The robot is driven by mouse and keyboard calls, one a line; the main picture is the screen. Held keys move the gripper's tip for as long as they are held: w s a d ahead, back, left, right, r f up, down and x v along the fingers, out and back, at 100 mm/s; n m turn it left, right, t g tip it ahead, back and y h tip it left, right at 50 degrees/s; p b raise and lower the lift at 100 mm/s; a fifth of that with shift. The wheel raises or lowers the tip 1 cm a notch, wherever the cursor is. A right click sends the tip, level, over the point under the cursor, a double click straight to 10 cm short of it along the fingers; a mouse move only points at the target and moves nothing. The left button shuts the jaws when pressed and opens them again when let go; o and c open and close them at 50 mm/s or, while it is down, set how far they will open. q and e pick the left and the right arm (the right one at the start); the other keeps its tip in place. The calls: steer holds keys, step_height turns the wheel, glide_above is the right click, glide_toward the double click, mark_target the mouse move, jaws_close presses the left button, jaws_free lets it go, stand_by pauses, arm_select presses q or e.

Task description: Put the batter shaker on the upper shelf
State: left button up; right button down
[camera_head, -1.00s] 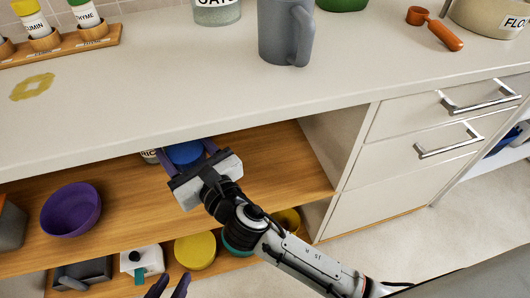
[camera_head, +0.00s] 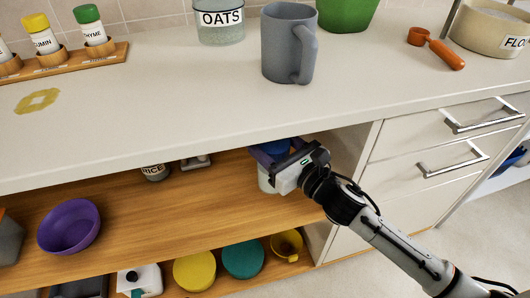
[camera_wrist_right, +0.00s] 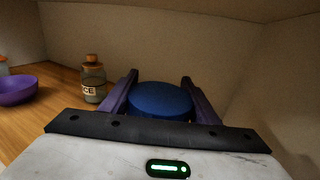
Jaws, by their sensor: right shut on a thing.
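The batter shaker has a blue lid and a whitish body (camera_head: 266,182). It is upright in the right end of the upper shelf (camera_head: 120,215), under the countertop. My right gripper (camera_head: 272,154) is shut on it, with purple fingers on both sides near the lid. In the right wrist view the blue lid (camera_wrist_right: 160,100) sits between the two fingers (camera_wrist_right: 159,84). I cannot tell whether the shaker's base touches the shelf. My left gripper is out of view.
A rice jar (camera_head: 154,172) and a purple bowl (camera_head: 70,226) stand left on the upper shelf. Yellow (camera_head: 195,270) and teal (camera_head: 243,260) items and a yellow mug (camera_head: 287,244) are below. The countertop overhangs; a side wall is close on the right.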

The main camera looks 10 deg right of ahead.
step_height(320, 180, down, 5)
steer(key=shift+d+r+b, duration=0.1)
steer(key=shift+b, duration=1)
steer(key=shift+w+d, duration=0.1)
steer(key=shift+d, duration=0.05)
steer(key=shift+f, duration=0.25)
steer(key=c, duration=0.7)
jaws_free()
steer(key=shift+f, duration=0.1)
steer(key=shift+o, duration=0.2)
